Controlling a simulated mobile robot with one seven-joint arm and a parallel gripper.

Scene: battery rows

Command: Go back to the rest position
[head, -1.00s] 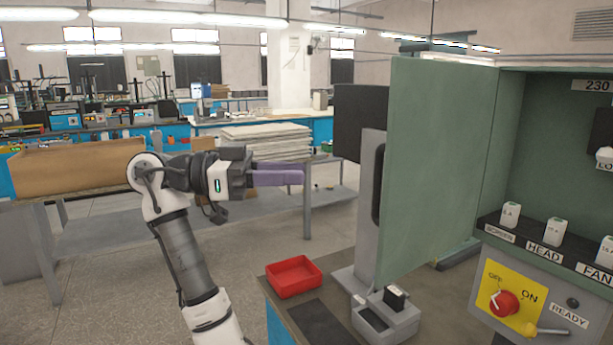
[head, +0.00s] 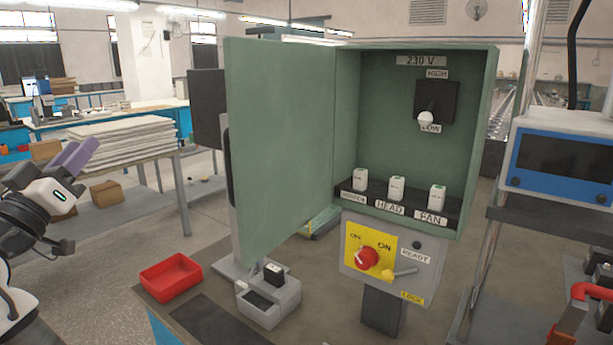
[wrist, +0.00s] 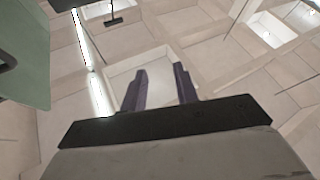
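My gripper (head: 82,148) is at the left edge of the head view, raised in the air beside the table with the stacked boards. Its two purple fingers point up and to the right. In the wrist view my gripper (wrist: 159,70) shows both fingers apart with nothing between them, so it is open and empty. Behind them are the ceiling and its lights. Part of my arm is cut off by the left edge of the head view.
A green cabinet with its door (head: 280,150) swung open stands in the middle. A red tray (head: 171,277) and a grey holder (head: 268,303) sit on the bench. A blue device (head: 560,168) is at right.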

